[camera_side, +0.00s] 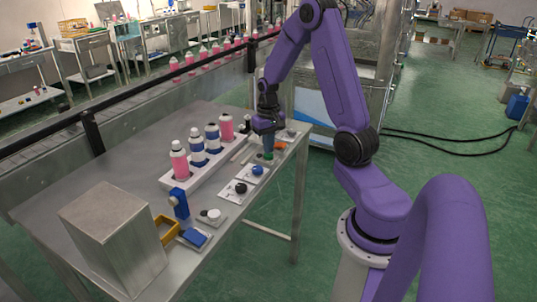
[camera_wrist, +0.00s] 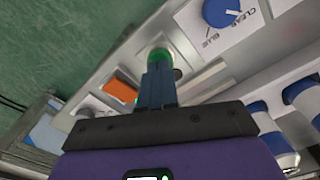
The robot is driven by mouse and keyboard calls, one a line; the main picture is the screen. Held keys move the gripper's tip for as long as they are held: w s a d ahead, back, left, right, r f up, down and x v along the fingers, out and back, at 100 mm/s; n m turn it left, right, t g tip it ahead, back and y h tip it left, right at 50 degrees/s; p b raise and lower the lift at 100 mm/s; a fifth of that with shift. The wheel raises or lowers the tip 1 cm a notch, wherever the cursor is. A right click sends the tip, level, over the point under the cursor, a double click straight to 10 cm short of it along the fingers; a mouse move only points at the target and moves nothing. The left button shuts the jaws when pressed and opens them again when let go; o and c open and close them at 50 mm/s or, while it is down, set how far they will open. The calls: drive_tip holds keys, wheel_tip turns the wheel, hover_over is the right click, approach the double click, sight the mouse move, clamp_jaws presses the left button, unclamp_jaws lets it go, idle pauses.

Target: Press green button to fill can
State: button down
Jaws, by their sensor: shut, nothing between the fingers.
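The green button (camera_wrist: 160,54) shows in the wrist view just past my fingertips, partly covered by them. In the side view the green button (camera_side: 267,155) is a small green spot under my gripper (camera_side: 267,146). In the wrist view my gripper (camera_wrist: 158,68) is shut and empty, its blue-grey fingertips over the button. I cannot tell whether they touch it or press it down. Cans stand in a white rack, among them a pink can (camera_side: 180,165), a blue-and-white can (camera_side: 197,152) and another pink can (camera_side: 226,128).
A blue knob (camera_side: 257,170) and a black knob (camera_side: 240,188) sit on labelled plates nearby. A conveyor with pink cans (camera_side: 203,53) runs behind.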

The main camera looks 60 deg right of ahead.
drive_tip(key=shift+f, duration=0.65)
idle(0.8)
drive_tip(key=shift+r, duration=0.1)
wheel_tip(320, 180, up, 11)
idle(1.5)
drive_tip(key=s+a+r+n, duration=0.15)
drive_tip(key=a+n, duration=0.35)
drive_tip(key=a, duration=0.5)
drive_tip(key=s+a+n, duration=0.3)
drive_tip(key=a+n, duration=0.1)
drive_tip(key=a, duration=0.6)
drive_tip(key=s+a+n, duration=0.4)
drive_tip(key=s, duration=0.4)
drive_tip(key=s+a+n, duration=0.4)
drive_tip(key=s+n, duration=0.1)
drive_tip(key=s, duration=0.3)
drive_tip(key=shift+s+a+f+n, duration=0.15)
drive_tip(key=shift+s+f+n, duration=0.15)
drive_tip(key=shift+s+f, duration=0.05)
